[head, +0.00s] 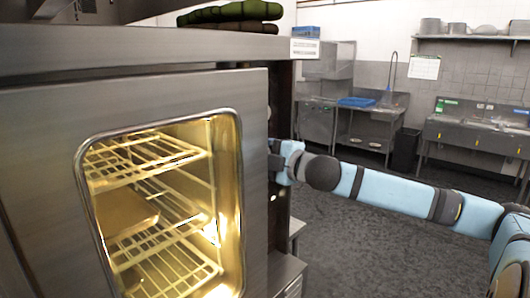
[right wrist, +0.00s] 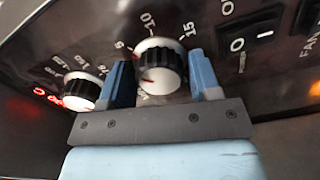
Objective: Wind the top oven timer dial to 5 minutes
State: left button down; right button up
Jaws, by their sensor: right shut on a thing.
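The timer dial (right wrist: 160,62) is a black knob with a pale rim on the oven's dark control panel, in the right wrist view. The printed numbers 5, 10 and 15 run around its upper side. A small reddish mark shows on the lower left of its face; its exact setting is hard to read. My right gripper (right wrist: 160,78) has one blue finger on each side of the dial and is shut on it. In the head view my right gripper (head: 277,162) is at the right side of the oven (head: 30,170), and the dial is hidden. My left gripper is not in view.
A second dial (right wrist: 80,88) with temperature numbers sits close to the left finger. A power switch (right wrist: 248,40) is to the right. The lit oven window (head: 165,205) shows wire racks. Open floor (head: 360,240) lies to the right, before the sinks.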

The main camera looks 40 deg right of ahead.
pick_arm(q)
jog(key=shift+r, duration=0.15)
pick_arm(e)
jog(key=shift+r+m, duration=0.1)
jog(key=shift+m, duration=0.2)
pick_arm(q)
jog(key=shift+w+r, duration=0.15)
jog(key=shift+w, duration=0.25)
pick_arm(e)
jog(key=o, duration=0.7)
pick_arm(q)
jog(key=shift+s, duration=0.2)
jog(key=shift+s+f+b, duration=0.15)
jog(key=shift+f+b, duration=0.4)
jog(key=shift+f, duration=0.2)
pick_arm(e)
jog(key=s+d, duration=0.1)
jog(key=s, duration=1.2)
jog(key=shift+s+d, duration=0.15)
jog(key=shift+s, duration=0.2)
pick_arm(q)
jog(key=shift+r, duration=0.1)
